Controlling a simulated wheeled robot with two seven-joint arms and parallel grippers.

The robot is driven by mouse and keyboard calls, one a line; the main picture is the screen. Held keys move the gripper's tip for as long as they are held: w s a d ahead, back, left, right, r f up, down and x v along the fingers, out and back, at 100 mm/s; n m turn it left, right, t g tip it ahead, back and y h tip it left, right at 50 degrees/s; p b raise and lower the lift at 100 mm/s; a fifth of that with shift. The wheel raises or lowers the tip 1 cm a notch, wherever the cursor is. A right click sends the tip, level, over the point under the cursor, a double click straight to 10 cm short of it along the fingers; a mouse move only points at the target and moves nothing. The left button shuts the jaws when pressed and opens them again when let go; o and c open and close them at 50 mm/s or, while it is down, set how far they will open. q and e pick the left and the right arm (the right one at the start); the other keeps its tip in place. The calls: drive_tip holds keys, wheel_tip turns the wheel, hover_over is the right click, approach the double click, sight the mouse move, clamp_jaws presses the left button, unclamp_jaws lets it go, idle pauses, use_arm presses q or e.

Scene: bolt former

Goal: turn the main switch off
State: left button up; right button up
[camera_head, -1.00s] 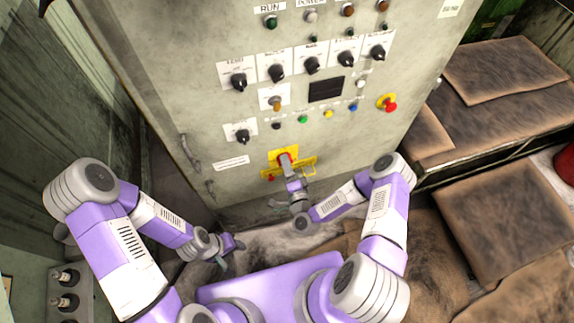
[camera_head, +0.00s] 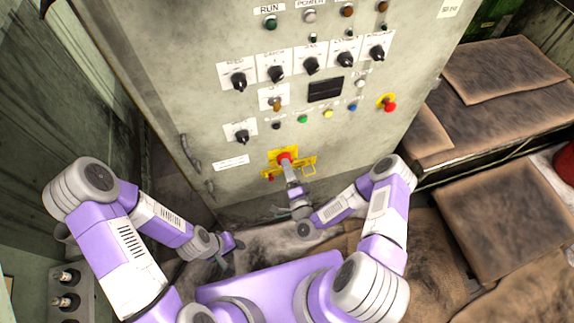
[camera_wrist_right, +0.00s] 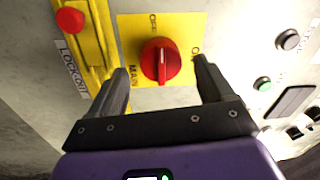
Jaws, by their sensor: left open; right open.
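The main switch is a round red knob (camera_wrist_right: 160,62) with a raised ridge, on a yellow plate (camera_wrist_right: 185,25) lettered OFF, ON and MAIN. In the head view the red knob (camera_head: 284,158) is low on the cabinet front, partly covered by my right gripper (camera_head: 288,169). My right gripper (camera_wrist_right: 161,68) is open, one finger on either side of the knob, with gaps visible; its depth relative to the knob is unclear. My left gripper (camera_head: 232,254) is open and empty, low and left of the cabinet.
A yellow lock-off bracket (camera_wrist_right: 85,45) with a red button (camera_wrist_right: 70,20) is beside the switch plate. The grey cabinet (camera_head: 215,125) carries several black selector knobs, coloured buttons and an emergency stop (camera_head: 388,104). A cabinet handle (camera_head: 188,152) sticks out at left.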

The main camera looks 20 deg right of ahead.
drive_tip(key=s, duration=0.5)
drive_tip(key=shift+s+d+f+p, duration=0.15)
drive_tip(key=shift+f+p, duration=0.05)
drive_tip(key=shift+p, duration=0.1)
drive_tip(key=s+a+f+n+g+y, duration=0.2)
drive_tip(key=a+f+n+g+y, duration=0.35)
drive_tip(key=n+g, duration=0.35)
drive_tip(key=s+d+n+g+h, duration=0.1)
drive_tip(key=s+n+g, duration=0.3)
drive_tip(key=s+g, duration=0.5)
drive_tip(key=shift+s+h, duration=0.45)
drive_tip(key=shift+s, duration=0.8)
drive_tip(key=shift+r, duration=0.1)
